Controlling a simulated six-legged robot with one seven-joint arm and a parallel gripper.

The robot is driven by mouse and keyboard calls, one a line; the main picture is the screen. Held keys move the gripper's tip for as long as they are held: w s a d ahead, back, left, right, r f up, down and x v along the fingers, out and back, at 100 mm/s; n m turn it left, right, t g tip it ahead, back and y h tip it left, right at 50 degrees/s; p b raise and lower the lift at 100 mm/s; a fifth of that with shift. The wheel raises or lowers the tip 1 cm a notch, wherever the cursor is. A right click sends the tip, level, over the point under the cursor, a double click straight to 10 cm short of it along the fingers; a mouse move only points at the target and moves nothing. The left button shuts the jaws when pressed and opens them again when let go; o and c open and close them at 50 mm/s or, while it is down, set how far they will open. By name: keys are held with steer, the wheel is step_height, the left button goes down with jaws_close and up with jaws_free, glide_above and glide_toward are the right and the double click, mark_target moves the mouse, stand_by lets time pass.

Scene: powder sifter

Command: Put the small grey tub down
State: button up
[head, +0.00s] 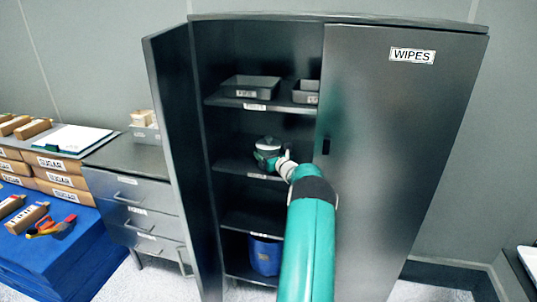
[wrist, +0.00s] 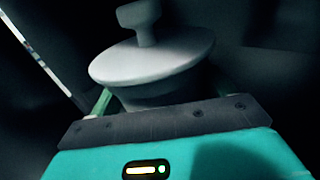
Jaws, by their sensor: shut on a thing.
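The small grey tub (head: 267,142) is in the cabinet's open left half, at the level of the middle shelf (head: 232,164). In the wrist view the tub (wrist: 152,58) has a pale round lid with a knob and looks slightly tilted in the picture. My gripper (head: 268,156) is shut on the tub, with a finger on each side of its body. The tub's lower part is hidden by my gripper. I cannot tell whether its base touches the shelf.
The cabinet's left door (head: 180,160) stands open and its right door (head: 400,150), labelled WIPES, is shut. Grey trays (head: 250,86) sit on the shelf above. A blue bin (head: 265,255) stands at the bottom. The middle shelf left of the tub is bare.

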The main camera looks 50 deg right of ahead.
steer(key=shift+f, duration=0.1)
steer(key=o, duration=1.1)
steer(key=shift+c, duration=0.2)
steer(key=v, duration=1.2)
